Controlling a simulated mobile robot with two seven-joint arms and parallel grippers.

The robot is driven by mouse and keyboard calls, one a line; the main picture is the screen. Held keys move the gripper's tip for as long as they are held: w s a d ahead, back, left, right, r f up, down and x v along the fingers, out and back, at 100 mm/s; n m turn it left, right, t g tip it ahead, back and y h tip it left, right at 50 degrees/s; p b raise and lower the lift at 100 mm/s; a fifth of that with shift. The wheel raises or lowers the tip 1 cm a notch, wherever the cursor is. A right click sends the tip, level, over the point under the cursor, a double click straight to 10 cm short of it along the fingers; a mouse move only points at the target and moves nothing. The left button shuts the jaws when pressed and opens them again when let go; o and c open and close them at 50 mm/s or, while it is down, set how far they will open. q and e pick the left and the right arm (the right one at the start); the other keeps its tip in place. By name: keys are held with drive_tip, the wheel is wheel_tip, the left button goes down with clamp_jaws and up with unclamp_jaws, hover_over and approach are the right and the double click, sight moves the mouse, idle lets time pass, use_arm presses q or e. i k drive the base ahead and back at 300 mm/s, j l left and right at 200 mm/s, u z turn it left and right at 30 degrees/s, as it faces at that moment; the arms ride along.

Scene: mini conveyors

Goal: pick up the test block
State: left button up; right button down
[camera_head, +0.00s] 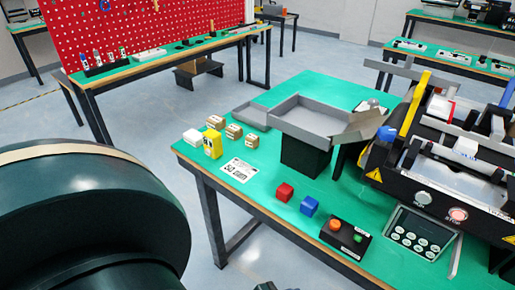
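A red block (284,192) and a blue block (309,206) sit side by side, slightly apart, on the green tabletop (262,210). I cannot tell which one is the test block. A large dark rounded link of my own arm fills the lower left. Neither gripper shows clearly. A small dark piece at the bottom edge is too cut off to identify.
A button box (345,238) stands right of the blocks, and a conveyor machine (455,150) beyond it. A grey tray (310,118) on a black stand, small cartons (234,131), a yellow device (212,144) and a printed card (239,170) lie behind. Green surface around the blocks is clear.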

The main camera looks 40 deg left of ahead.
sight(284, 192)
drive_tip(key=u, duration=1.15)
drive_tip(key=j+z, duration=0.4)
drive_tip(key=k+l, duration=0.05)
drive_tip(key=l, duration=0.05)
